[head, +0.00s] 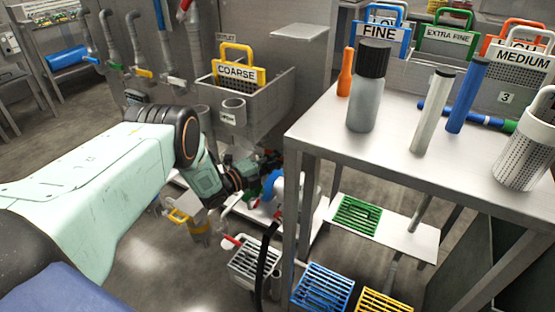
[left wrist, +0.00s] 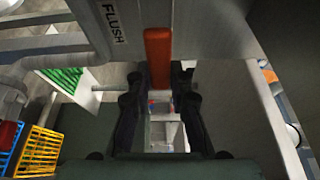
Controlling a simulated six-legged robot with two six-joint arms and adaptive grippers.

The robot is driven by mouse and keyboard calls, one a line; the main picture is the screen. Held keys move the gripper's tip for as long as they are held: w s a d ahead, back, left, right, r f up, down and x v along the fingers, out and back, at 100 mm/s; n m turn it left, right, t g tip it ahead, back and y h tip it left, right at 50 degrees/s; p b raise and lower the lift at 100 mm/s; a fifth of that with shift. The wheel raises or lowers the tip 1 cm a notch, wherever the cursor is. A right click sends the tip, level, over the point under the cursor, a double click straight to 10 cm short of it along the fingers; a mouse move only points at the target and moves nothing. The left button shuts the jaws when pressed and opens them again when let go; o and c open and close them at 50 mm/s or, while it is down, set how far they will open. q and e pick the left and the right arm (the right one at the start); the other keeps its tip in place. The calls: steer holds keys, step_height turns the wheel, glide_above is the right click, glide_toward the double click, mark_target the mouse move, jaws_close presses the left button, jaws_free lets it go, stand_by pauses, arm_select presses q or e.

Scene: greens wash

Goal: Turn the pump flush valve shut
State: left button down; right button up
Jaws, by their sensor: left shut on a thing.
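The flush valve's red-orange lever handle (left wrist: 158,55) shows in the left wrist view, beside a grey panel with a FLUSH label (left wrist: 113,22). My left gripper (left wrist: 159,78) has one dark finger on each side of the handle's lower end and is shut on it. The handle runs lengthwise along the picture. In the head view my left gripper (head: 268,163) reaches low, left of the steel table and below the sink. There the valve handle is hidden by the gripper and cannot be made out. A blue rounded part (head: 277,186) sits just below it. My right gripper is not in view.
The steel table (head: 395,165) stands close right of my left gripper, with a grey bottle (head: 367,90) and tubes on top. The sink (head: 270,95) with a COARSE basket is behind. Blue (head: 322,288) and green (head: 357,215) grates lie low. A black hose (head: 264,262) hangs nearby.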

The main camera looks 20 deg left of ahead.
arm_select(q)
steer(key=shift+f, duration=0.1)
steer(key=c, duration=1.2)
jaws_free()
steer(key=v, duration=1.2)
